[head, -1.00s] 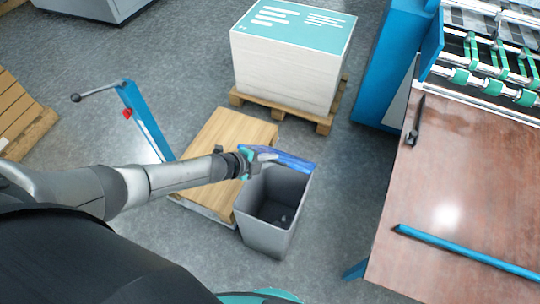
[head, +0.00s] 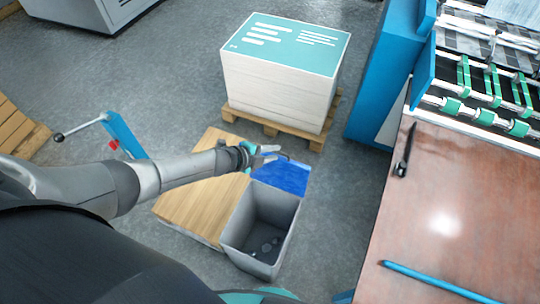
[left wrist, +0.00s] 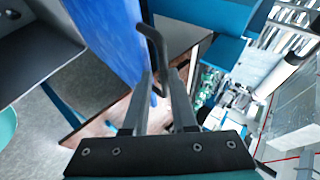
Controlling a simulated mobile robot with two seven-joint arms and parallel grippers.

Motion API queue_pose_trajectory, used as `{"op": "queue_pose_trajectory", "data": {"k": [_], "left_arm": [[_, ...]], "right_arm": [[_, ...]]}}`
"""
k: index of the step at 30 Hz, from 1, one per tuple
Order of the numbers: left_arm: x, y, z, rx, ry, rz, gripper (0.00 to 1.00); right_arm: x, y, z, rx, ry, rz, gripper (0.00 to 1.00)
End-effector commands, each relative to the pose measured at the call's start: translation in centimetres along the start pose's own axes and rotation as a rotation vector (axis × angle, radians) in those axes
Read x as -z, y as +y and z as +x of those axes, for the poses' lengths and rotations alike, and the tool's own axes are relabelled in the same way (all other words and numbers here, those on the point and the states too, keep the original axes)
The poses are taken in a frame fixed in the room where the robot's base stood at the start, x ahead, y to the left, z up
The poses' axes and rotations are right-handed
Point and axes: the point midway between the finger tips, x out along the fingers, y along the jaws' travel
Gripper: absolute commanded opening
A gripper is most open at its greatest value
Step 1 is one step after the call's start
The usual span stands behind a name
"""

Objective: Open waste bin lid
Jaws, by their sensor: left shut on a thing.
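The grey waste bin (head: 236,222) stands open on the floor in the middle, with small scraps at its bottom. Its blue lid (head: 285,178) is swung up at the bin's far edge, its broad face in view. My left gripper (head: 268,154) is at the lid's far edge, shut on the dark lid handle (left wrist: 153,42). In the left wrist view the handle sits at the fingertips of the left gripper (left wrist: 160,88), the lid (left wrist: 108,35) is beside it, and the bin (left wrist: 38,58) is at the left. My right gripper is not in view.
A brown table (head: 455,215) with a blue bar is at the right.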

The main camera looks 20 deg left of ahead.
Motion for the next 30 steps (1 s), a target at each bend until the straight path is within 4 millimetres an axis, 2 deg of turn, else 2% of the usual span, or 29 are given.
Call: {"op": "queue_pose_trajectory", "data": {"k": [1,16,17,21,26,30], "left_arm": [[0.1,1.4,0.1,-0.024,-0.004,0.002,0.00],[0.1,1.3,0.2,-0.024,-0.002,0.005,0.00],[0.1,1.3,0.2,-0.024,-0.002,0.005,0.26],[0.1,1.3,0.2,-0.024,-0.002,0.005,0.42],[0.1,1.2,-0.2,-0.024,-0.002,0.004,0.42],[0.0,1.1,-1.7,-0.023,-0.004,0.003,0.42]], "right_arm": [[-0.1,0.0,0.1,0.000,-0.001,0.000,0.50],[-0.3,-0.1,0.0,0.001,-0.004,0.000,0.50],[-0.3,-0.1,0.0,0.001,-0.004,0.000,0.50],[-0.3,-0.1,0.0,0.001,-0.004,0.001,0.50],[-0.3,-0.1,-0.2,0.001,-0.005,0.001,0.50],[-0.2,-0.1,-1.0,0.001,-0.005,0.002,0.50]]}}
